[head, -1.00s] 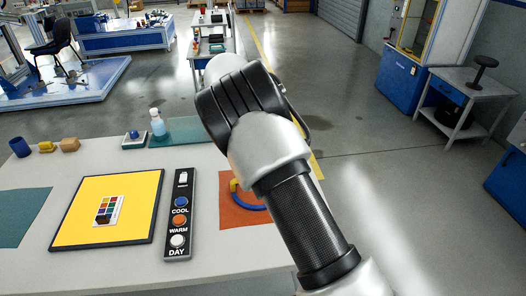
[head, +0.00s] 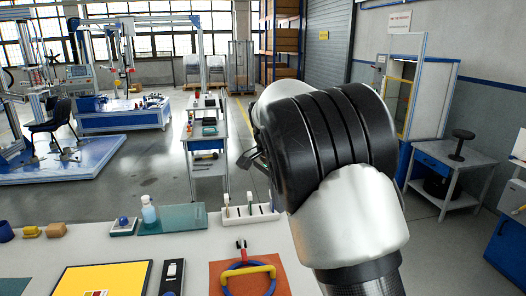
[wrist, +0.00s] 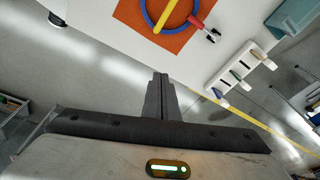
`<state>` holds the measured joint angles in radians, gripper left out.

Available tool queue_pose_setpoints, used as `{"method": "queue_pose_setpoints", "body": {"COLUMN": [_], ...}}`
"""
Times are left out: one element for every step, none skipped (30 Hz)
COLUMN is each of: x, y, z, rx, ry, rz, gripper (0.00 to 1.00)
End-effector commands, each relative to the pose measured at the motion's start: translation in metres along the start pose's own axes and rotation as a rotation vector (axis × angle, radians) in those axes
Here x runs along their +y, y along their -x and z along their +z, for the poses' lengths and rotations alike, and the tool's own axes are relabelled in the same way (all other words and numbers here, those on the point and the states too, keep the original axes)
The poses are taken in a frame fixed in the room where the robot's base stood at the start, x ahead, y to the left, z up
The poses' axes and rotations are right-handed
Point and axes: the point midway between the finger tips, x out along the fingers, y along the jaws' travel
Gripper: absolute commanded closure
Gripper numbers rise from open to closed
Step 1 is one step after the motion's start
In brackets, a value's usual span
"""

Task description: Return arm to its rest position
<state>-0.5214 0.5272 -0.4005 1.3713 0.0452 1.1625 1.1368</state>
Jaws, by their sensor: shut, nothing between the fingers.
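My arm (head: 345,150) is raised and folded in the right half of the head view, and its upper links hide part of the floor and table. My gripper does not show in the head view. In the wrist view my gripper (wrist: 162,78) is shut, its two fingers together with nothing between them. It hangs over the floor beside the white table (wrist: 120,45), apart from the things on it.
On the table, an orange mat (head: 225,284) bears a blue ring (head: 233,289) with a yellow bar (head: 249,271). A white rack (head: 262,216) stands behind it. A yellow panel (head: 105,281) lies left. Open floor (head: 440,235) is to the right.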

Motion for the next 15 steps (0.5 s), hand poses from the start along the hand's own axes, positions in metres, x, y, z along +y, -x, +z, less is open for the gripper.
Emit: {"method": "queue_pose_setpoints", "body": {"x": [0.023, 0.036, 0.053, 0.066, 0.079, 0.096, 0.109, 0.122, 0.140, 0.153, 0.166, 0.183, 0.196, 0.208, 0.224], "y": [0.030, 0.042, 0.057, 0.067, 0.078, 0.091, 0.101, 0.110, 0.120, 0.129, 0.135, 0.144, 0.149, 0.154, 0.159], "z": [-0.009, -0.011, -0.014, -0.015, -0.015, -0.014, -0.013, -0.011, -0.008, -0.005, -0.001, 0.004, 0.009, 0.013, 0.020], "rx": [-0.026, -0.037, -0.048, -0.054, -0.057, -0.058, -0.057, -0.054, -0.045, -0.036, -0.025, -0.007, 0.008, 0.027, 0.052], "ry": [0.036, 0.065, 0.107, 0.138, 0.173, 0.218, 0.252, 0.288, 0.336, 0.375, 0.411, 0.462, 0.501, 0.540, 0.592], "rz": [-0.036, -0.054, -0.080, -0.098, -0.118, -0.145, -0.163, -0.182, -0.206, -0.224, -0.240, -0.260, -0.272, -0.285, -0.297], "gripper": [1.00, 1.00, 1.00, 1.00, 1.00, 1.00, 1.00, 1.00, 1.00, 1.00, 1.00, 1.00, 1.00, 1.00, 1.00]}}
